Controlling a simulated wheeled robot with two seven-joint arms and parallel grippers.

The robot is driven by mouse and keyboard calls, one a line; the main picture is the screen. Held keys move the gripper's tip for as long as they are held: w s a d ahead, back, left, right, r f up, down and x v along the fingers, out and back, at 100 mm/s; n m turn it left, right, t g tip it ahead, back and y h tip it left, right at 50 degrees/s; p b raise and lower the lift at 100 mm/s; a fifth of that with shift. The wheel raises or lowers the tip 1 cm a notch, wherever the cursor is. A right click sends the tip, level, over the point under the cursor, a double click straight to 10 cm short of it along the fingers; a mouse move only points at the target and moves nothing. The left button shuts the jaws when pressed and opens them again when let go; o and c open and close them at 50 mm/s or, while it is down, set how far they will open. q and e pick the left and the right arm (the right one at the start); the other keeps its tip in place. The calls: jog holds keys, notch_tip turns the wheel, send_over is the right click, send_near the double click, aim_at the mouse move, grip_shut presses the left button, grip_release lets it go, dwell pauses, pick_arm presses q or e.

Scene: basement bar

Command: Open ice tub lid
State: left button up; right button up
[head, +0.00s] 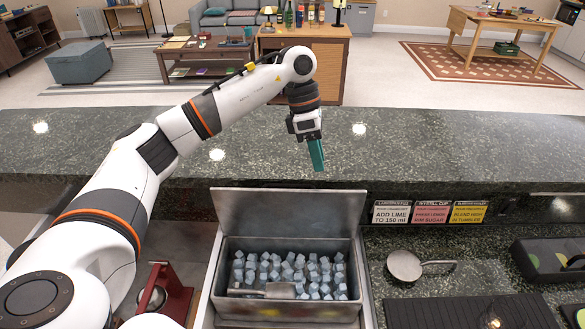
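The ice tub (220,297) is a grey metal box set in the counter at the bottom middle, filled with pale blue ice cubes. Its lid (288,211) is a flat metal panel standing raised at the tub's back edge, so the inside shows. A metal scoop (262,292) lies on the ice. My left gripper (316,156) has teal fingers pointing down above and behind the raised lid, clear of it. Its fingers overlap in this view, so their gap is hidden. My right gripper is out of view.
A dark stone bar top (430,145) runs behind the tub. A metal strainer (405,265), drink label cards (430,212) and a dark mat (470,312) are to the right. A red stand (178,290) is left of the tub.

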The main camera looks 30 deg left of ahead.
pick_arm(q)
jog(key=a+r+y, duration=0.3)
jog(key=a+r, duration=0.1)
jog(key=a, duration=0.4)
jog(key=p, duration=0.5)
send_near(289, 209)
jog(key=shift+n+g, duration=0.3)
jog(key=shift+g, duration=0.1)
jog(key=w+a+f, duration=0.2)
jog(key=shift+w+a+f, duration=0.2)
jog(key=shift+w+a, duration=0.15)
jog(key=shift+w, duration=0.05)
jog(key=shift+d+f, duration=0.1)
jog(key=shift+f, duration=0.6)
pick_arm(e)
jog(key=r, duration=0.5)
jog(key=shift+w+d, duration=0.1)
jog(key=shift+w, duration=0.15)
pick_arm(q)
grip_shut()
